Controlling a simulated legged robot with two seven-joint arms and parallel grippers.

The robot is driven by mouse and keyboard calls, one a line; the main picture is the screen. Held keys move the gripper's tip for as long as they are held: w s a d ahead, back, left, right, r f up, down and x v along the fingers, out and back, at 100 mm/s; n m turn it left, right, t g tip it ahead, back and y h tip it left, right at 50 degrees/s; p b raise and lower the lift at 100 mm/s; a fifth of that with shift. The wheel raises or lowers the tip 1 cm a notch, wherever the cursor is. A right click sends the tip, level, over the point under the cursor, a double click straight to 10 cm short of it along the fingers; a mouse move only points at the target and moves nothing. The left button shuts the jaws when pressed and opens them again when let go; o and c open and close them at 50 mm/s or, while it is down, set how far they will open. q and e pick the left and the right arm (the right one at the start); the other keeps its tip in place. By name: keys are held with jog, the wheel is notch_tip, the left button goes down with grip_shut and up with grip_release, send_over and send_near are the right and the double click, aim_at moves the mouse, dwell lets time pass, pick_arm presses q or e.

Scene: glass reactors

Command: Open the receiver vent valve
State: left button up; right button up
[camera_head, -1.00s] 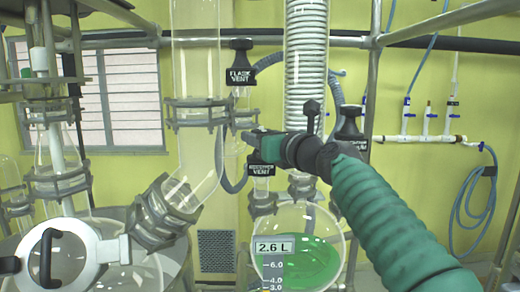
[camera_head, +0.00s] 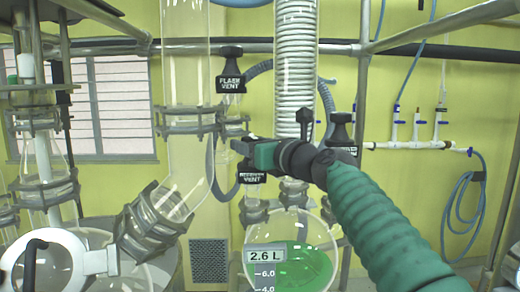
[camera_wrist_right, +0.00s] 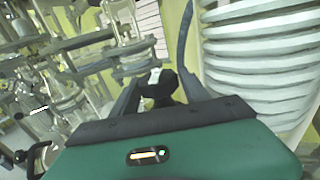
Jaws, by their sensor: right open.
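The receiver vent valve, with a black label block (camera_head: 257,177), sits above the round receiver flask (camera_head: 318,240). My right gripper (camera_head: 230,146) is just above and in front of it in the head view, and hides the valve's top. In the right wrist view a black knob (camera_wrist_right: 158,86) shows between the two spread fingers of my right gripper (camera_wrist_right: 160,96). The jaws are open. Whether a finger touches the knob I cannot tell. My left gripper is not in view.
The flask vent valve (camera_head: 230,83) is behind and above. The coiled glass condenser (camera_head: 295,70) rises close by and also shows at right in the wrist view (camera_wrist_right: 260,60). A glass column (camera_head: 185,60) stands left. A metal frame post (camera_head: 362,70) is at right.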

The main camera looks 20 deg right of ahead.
jog(key=b+v, duration=0.4)
jog(key=v, duration=1.2)
jog(key=shift+s, duration=0.2)
jog(key=shift+f, duration=0.1)
